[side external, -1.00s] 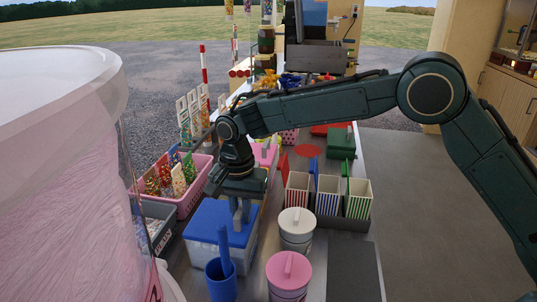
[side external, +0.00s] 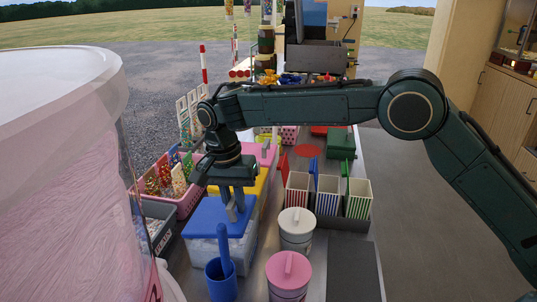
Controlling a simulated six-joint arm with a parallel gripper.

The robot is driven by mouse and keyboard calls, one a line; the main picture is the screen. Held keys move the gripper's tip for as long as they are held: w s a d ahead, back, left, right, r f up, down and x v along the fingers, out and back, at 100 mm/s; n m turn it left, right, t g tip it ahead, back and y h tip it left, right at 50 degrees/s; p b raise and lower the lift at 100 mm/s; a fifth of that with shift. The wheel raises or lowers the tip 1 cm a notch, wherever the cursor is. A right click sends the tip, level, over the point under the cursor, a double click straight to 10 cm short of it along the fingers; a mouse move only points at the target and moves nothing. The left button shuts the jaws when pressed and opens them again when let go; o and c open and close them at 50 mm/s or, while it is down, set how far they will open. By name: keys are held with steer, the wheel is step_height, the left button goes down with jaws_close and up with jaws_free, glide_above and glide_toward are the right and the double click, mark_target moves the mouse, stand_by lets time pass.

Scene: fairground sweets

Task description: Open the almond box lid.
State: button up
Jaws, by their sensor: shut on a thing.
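A translucent white box (side external: 202,250) with a blue lid (side external: 208,216) stands at the front left of the counter. No almond label can be read on it. My gripper (side external: 236,212) points down at the right part of the blue lid and is shut on the lid's handle, which its fingers mostly hide. The lid sits over the box top, and its front edge looks slightly raised. I cannot tell how wide any gap is.
A blue cup with a scoop (side external: 222,280) stands close in front of the box. White (side external: 297,240) and pink (side external: 288,275) lidded tubs stand to the right. Yellow (side external: 262,183) and pink (side external: 264,154) lids lie behind. A pink basket (side external: 185,205) is at left.

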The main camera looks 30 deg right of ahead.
steer(key=shift+w+a+r, duration=0.2)
steer(key=shift+w+r, duration=0.3)
steer(key=shift+w, duration=0.05)
steer(key=shift+a+r, duration=0.2)
steer(key=shift+a, duration=0.05)
steer(key=shift+s, duration=0.15)
steer(key=o, duration=0.8)
steer(key=shift+a, duration=0.1)
steer(key=shift+c, duration=0.2)
steer(key=o, duration=0.3)
steer(key=shift+r, duration=0.1)
